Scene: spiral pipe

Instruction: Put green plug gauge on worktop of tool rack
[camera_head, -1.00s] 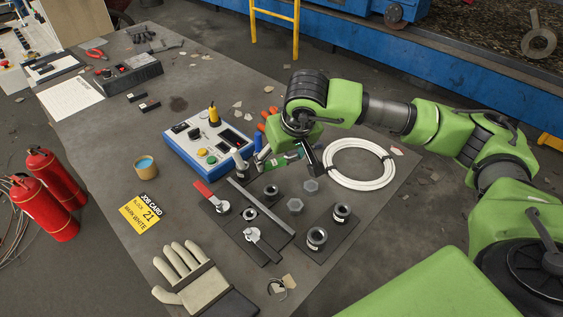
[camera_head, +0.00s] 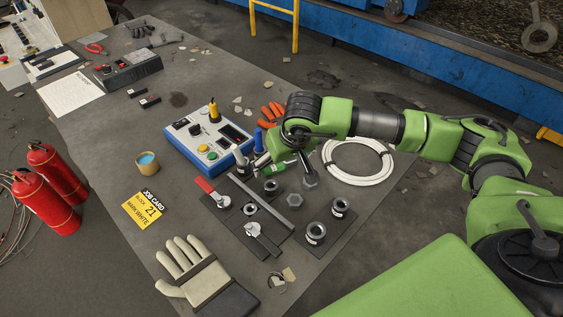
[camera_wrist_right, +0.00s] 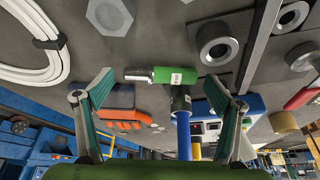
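The green plug gauge (camera_wrist_right: 175,76) lies on the grey table in the right wrist view, with a small white label and a metal tip pointing left. In the head view it shows partly (camera_head: 273,168), beside my right gripper (camera_head: 286,164). My right gripper (camera_wrist_right: 159,80) is open, its two fingers apart on either side of the gauge in the wrist view. I cannot tell whether the fingers are level with the gauge. No object is clearly held. My left gripper is not in view. I cannot clearly make out a tool rack.
A blue-handled tool (camera_wrist_right: 183,135) stands close to the gauge.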

